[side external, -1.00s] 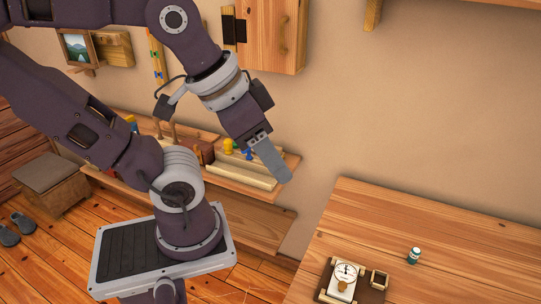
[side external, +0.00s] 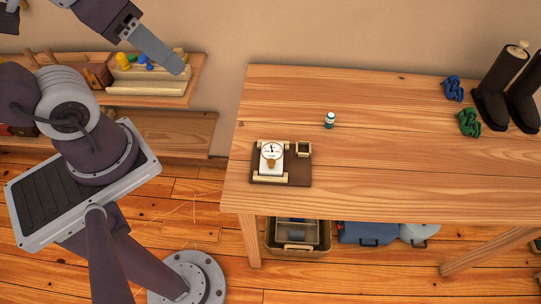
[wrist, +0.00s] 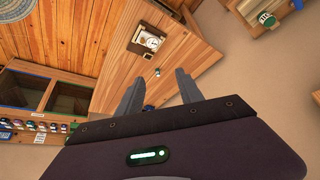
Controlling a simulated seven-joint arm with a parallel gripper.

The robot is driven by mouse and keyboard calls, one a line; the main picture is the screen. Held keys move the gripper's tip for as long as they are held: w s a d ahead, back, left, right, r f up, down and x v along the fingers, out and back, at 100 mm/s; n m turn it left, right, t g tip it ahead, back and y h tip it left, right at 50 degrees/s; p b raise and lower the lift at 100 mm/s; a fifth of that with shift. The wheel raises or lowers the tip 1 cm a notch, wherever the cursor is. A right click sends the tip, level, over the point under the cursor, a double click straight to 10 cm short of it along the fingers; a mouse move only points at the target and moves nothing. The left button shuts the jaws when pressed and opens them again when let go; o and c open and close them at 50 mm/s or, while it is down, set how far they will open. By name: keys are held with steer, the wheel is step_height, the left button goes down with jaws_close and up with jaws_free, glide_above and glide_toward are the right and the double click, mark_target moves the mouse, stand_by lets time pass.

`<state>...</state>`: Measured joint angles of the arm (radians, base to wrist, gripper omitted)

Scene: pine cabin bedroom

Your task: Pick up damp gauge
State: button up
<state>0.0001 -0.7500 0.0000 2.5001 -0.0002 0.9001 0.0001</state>
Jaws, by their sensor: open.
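The damp gauge (side external: 271,152), a white plate with a round dial, lies in a dark brown holder board (side external: 297,178) with pale wooden blocks, near the front left of the wooden table. It also shows in the wrist view (wrist: 152,42), beyond my fingers. My gripper (side external: 172,60) is high at the upper left in the side view, over the shelf side and well apart from the gauge. In the wrist view my gripper (wrist: 157,80) has its two fingers spread with nothing between them.
A small white and teal bottle (side external: 330,121) stands behind and right of the gauge. Blue (side external: 453,88) and green (side external: 469,122) objects and dark boots (side external: 497,92) are at the table's right. A low shelf (side external: 195,75) with toys lies left.

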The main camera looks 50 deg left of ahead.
stand_by(0.3)
steer(key=o, duration=0.8)
steer(key=m+g, duration=0.6)
steer(key=m, duration=2.1)
glide_above(272, 157)
step_height(272, 157, down, 29)
steer(key=shift+w+r, duration=0.1)
steer(key=shift+r, duration=0.1)
step_height(272, 157, down, 7)
steer(key=shift+f, duration=0.2)
